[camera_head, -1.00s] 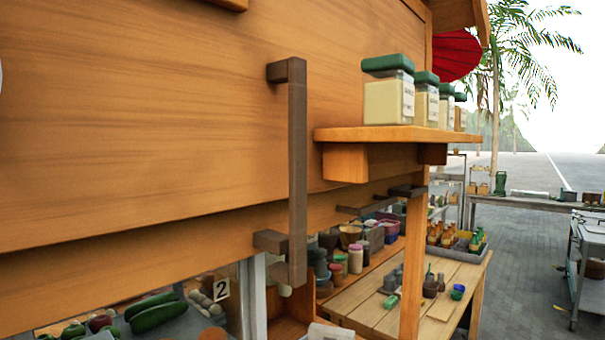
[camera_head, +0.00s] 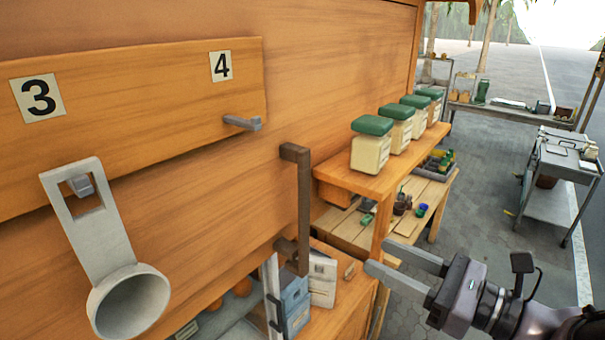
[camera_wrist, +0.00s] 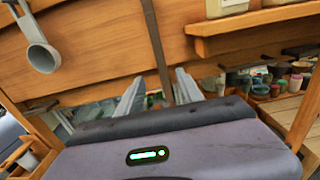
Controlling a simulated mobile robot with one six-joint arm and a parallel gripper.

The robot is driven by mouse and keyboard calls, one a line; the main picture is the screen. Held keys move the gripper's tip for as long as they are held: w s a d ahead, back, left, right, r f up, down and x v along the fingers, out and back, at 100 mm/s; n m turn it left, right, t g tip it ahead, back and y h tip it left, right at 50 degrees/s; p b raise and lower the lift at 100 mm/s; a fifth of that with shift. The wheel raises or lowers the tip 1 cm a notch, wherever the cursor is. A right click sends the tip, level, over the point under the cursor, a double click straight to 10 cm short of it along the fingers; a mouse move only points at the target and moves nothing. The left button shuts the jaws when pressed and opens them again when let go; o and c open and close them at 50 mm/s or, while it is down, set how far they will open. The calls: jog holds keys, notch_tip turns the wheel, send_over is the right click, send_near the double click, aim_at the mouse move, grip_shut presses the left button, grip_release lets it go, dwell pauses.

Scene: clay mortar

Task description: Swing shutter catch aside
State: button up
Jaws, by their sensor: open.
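A dark brown upright bar (camera_head: 304,205) with bracket ends is fixed to the wooden shutter panel (camera_head: 340,60) and reaches down past its lower edge. I cannot tell for sure that this is the shutter catch. It also shows in the wrist view as a dark strip (camera_wrist: 156,45), beyond my fingers. My gripper (camera_head: 378,255) is open and empty. In the head view it is to the right of the bar and apart from it, in front of the counter's right end. In the wrist view, my gripper (camera_wrist: 160,76) has the bar's lower part between its two fingers in the picture.
A wooden shelf (camera_head: 340,178) with several green-lidded jars (camera_head: 371,145) juts out right of the bar. A grey ladle (camera_head: 85,215) hangs at left under board (camera_head: 160,105), below number 3; hook 4 (camera_head: 243,123) is empty.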

aim_at(307, 223)
jog(key=p+x, duration=0.3)
jog(key=x, duration=1.4)
jog(key=shift+w+a+f, duration=0.1)
jog(key=shift+f, duration=0.05)
grip_shut()
dwell(0.4)
